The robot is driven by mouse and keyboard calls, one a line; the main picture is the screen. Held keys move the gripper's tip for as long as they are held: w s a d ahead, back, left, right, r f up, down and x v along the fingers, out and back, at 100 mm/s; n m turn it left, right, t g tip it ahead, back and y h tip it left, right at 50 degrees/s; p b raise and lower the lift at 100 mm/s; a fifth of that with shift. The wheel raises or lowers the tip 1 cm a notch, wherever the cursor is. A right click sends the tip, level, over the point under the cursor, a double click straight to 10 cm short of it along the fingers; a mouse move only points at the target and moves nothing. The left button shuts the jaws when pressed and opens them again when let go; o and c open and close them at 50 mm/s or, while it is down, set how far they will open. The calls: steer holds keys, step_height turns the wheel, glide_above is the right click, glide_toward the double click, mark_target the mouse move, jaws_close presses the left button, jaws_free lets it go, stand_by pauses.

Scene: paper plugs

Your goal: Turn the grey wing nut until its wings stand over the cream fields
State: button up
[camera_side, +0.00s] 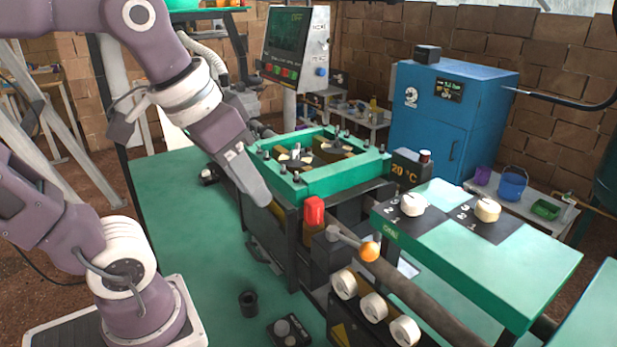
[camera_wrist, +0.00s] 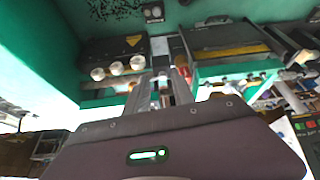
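A green frame (camera_side: 325,182) with several bolts stands on the machine in the side view. Inside it, on the left, is a dark round part with small pale patches (camera_side: 296,154); the grey wing nut and cream fields may be there, but they are too small to make out. My gripper (camera_side: 262,199) points down at the frame's front left corner, outside the opening. In the wrist view the fingers of my gripper (camera_wrist: 163,90) reach over the machine. Whether they are apart is unclear, and I see nothing clearly held.
A red block (camera_side: 314,211) and a lever with an orange ball (camera_side: 370,251) stand in front of the frame. A temperature box (camera_side: 409,173) is at its right. Cream knobs (camera_side: 414,204) sit on the right-hand bench. The green table (camera_side: 180,215) is mostly clear at left.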

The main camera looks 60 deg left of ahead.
steer(key=w+a+r+n+g, duration=0.1)
steer(key=w+a+r+n, duration=0.1)
steer(key=w+a, duration=0.3)
steer(key=w+a+r+n+g, duration=0.1)
steer(key=w+a+r, duration=0.1)
steer(key=w, duration=0.5)
steer(key=n+g, duration=0.3)
steer(key=n, duration=0.1)
glide_above(296, 151)
step_height(296, 151, down, 6)
steer(key=shift+a+f, duration=0.1)
step_height(296, 151, down, 7)
steer(key=shift+r, duration=0.2)
steer(key=shift+f, duration=0.2)
jaws_close()
